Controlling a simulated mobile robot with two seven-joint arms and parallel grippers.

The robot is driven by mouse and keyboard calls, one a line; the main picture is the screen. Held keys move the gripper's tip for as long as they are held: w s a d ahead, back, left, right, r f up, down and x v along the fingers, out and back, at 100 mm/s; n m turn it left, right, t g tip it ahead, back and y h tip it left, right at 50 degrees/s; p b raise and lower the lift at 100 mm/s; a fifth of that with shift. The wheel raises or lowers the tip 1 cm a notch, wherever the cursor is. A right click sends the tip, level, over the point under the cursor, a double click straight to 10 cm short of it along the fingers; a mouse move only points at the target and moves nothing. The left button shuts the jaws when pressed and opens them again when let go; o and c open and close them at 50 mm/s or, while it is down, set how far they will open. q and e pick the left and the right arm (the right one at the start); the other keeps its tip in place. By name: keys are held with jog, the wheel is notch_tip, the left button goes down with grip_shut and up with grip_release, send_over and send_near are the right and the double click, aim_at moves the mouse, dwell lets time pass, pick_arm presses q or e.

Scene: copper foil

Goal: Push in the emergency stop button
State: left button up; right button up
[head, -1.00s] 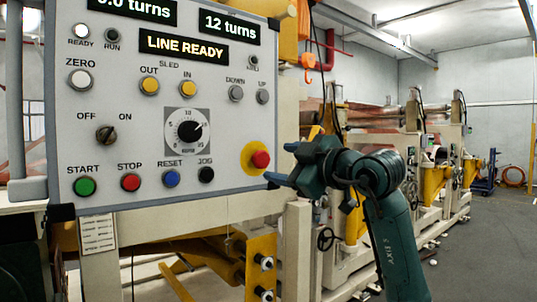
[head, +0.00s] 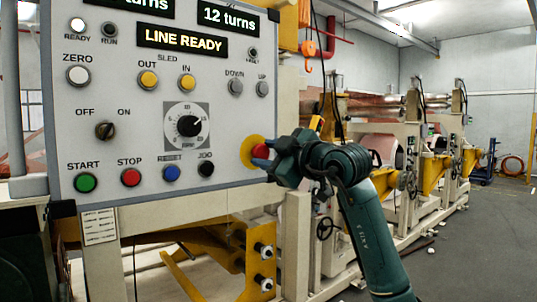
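The emergency stop is a red mushroom button (head: 260,151) on a yellow round plate (head: 246,153) at the lower right of the grey control panel (head: 215,60). My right gripper (head: 266,153) comes in from the right, at the panel's lower right edge. The gripper hides part of the button. My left gripper is out of view.
The panel also carries a black dial (head: 188,126), a selector switch (head: 105,131), and a row of start (head: 86,182), stop (head: 131,177), reset and jog buttons. Its display reads LINE READY. Machinery with rollers (head: 385,150) stands behind my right arm. Open floor lies at right.

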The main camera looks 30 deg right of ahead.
grip_shut()
jog(key=shift+w+a, duration=0.1)
jog(key=shift+w, duration=0.25)
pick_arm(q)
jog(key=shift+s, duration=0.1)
pick_arm(e)
jog(key=o, duration=0.6)
grip_release()
jog(key=shift+w, duration=0.15)
pick_arm(q)
jog(key=b, duration=0.1)
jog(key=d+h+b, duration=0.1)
jog(key=b, duration=0.1)
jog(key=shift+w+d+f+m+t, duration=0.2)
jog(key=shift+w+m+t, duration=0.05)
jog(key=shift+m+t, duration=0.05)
pick_arm(e)
jog(key=s, duration=0.4)
jog(key=s+d, duration=0.1)
jog(key=s, duration=0.8)
jog(key=shift+s+d, duration=0.1)
jog(key=shift+d, duration=0.25)
